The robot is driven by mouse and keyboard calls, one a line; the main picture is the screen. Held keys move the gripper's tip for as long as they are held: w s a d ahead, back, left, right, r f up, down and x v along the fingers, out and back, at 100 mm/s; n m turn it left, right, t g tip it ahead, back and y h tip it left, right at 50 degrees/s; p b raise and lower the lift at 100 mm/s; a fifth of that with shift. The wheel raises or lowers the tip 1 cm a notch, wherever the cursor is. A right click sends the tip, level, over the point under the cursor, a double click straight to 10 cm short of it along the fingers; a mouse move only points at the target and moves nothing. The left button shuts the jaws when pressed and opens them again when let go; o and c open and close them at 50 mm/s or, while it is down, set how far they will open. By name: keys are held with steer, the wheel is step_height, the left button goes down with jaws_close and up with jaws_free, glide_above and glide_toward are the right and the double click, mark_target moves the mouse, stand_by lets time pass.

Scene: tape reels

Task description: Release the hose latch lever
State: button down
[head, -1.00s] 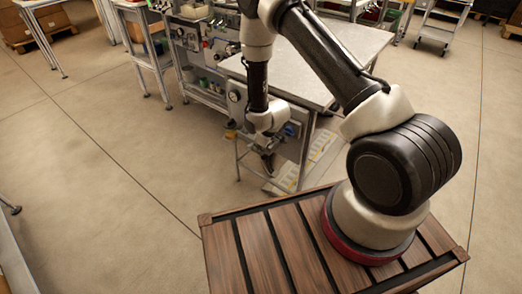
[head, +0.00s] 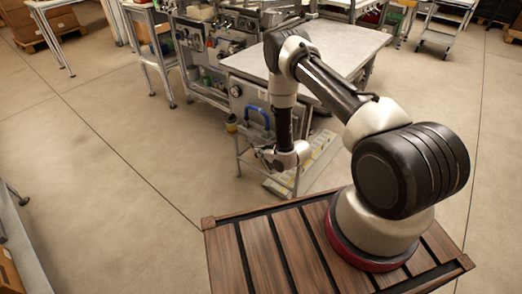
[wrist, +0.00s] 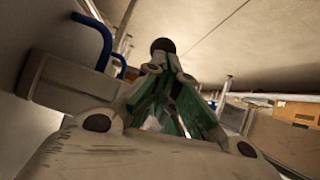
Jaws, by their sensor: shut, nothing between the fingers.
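A blue bent bar (head: 258,114) shows on the front of the grey bench unit, just above my gripper (head: 262,154) in the head view. In the wrist view, blue bent pieces (wrist: 94,34) show at the upper left beside a pale housing (wrist: 62,82). I cannot tell whether they are the hose latch lever or part of it. My gripper (wrist: 165,62) is shut and empty. A dark round end (wrist: 163,45) shows at its fingertips, and I cannot tell whether it is a knob beyond them. In the head view, my gripper points left, low in front of the bench.
The grey bench top (head: 320,50) stands behind my arm. A low frame with a pale shelf (head: 310,165) is beside my gripper. The floor (head: 110,160) to the left is clear.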

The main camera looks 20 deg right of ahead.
steer(key=t, duration=0.1)
steer(key=f+t+y, duration=0.1)
steer(key=f+t, duration=0.1)
steer(key=shift+w+a+f+y, duration=0.15)
steer(key=shift+w+a+y, duration=0.1)
steer(key=shift+w+y, duration=0.15)
steer(key=shift+w+a, duration=0.15)
steer(key=shift+w, duration=0.05)
steer(key=shift+w+a+f, duration=0.2)
steer(key=shift+w+f, duration=0.15)
steer(key=shift+f, duration=0.1)
steer(key=shift+w+a+f, duration=0.1)
